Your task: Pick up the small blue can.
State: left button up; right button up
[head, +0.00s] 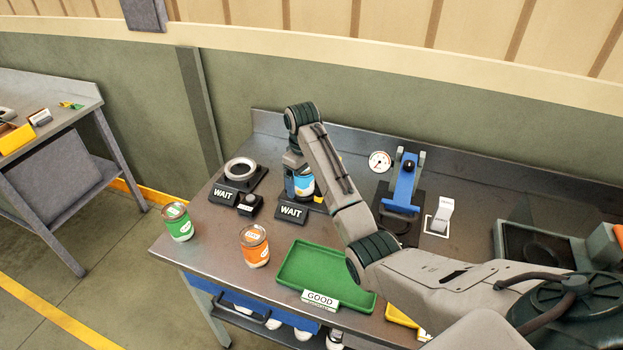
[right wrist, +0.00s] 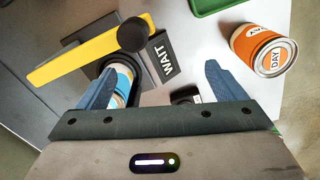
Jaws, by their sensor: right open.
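The small blue can (head: 304,184), blue and white, stands upright at a fixture behind a WAIT sign. In the head view my right gripper (head: 297,168) points down at the can, and the arm hides part of it. In the right wrist view the can (right wrist: 123,80) shows beside the left-hand finger, which covers part of it. My right gripper (right wrist: 157,70) is open, with nothing held between its fingers. I cannot tell whether the finger touches the can. My left gripper is not in view.
A yellow lever (right wrist: 85,50) with a black knob is close to the can. An orange can (head: 254,246) and a green can (head: 178,222) stand near the bench's front left. A green tray (head: 300,262) lies in front. A ring fixture (head: 240,170) stands left.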

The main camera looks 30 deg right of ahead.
aim_at(305, 184)
jog(key=i+l, duration=0.25)
jog(key=i, duration=0.15)
jog(key=i+l, duration=0.2)
jog(key=i, duration=0.2)
